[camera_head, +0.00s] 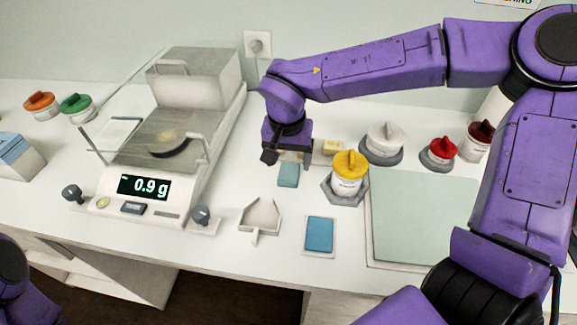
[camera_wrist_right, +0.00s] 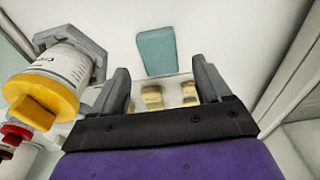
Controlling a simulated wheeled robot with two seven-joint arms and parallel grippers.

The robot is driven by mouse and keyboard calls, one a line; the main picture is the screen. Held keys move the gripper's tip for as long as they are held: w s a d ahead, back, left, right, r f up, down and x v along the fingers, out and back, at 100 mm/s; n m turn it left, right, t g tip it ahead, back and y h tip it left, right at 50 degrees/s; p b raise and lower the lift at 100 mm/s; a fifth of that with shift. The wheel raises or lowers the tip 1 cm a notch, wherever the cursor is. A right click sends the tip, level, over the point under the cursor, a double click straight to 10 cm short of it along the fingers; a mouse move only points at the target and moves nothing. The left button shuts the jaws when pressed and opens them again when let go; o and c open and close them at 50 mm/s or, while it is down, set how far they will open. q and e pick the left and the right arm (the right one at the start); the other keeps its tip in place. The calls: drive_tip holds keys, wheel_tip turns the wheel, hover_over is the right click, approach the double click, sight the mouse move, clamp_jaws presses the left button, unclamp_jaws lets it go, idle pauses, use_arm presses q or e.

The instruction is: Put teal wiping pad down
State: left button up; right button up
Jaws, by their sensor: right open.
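The teal wiping pad (camera_head: 288,175) lies flat on the white bench, between the balance and the yellow-capped jar. In the right wrist view the pad (camera_wrist_right: 156,50) shows just beyond the fingertips, in line with the gap between them. My right gripper (camera_head: 287,157) points down right behind the pad. In its wrist view the gripper (camera_wrist_right: 160,70) has its two fingers spread wide, one on each side, with nothing clamped between them. I cannot tell the exact height of the fingertips over the bench. My left gripper is out of view; only part of that arm shows at the lower left.
The balance (camera_head: 141,190) reads 0.9 g. The yellow-capped jar (camera_head: 349,172) stands close right, with white (camera_head: 384,140) and red (camera_head: 439,152) capped jars beyond. A small scoop-shaped tray (camera_head: 261,214), a blue pad (camera_head: 319,235) and a pale green mat (camera_head: 425,218) lie in front.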

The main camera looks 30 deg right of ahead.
sight(288, 178)
wheel_tip(288, 178, up, 8)
drive_tip(key=shift+s+a, duration=0.3)
drive_tip(key=shift+s, duration=0.1)
drive_tip(key=shift+f, duration=0.1)
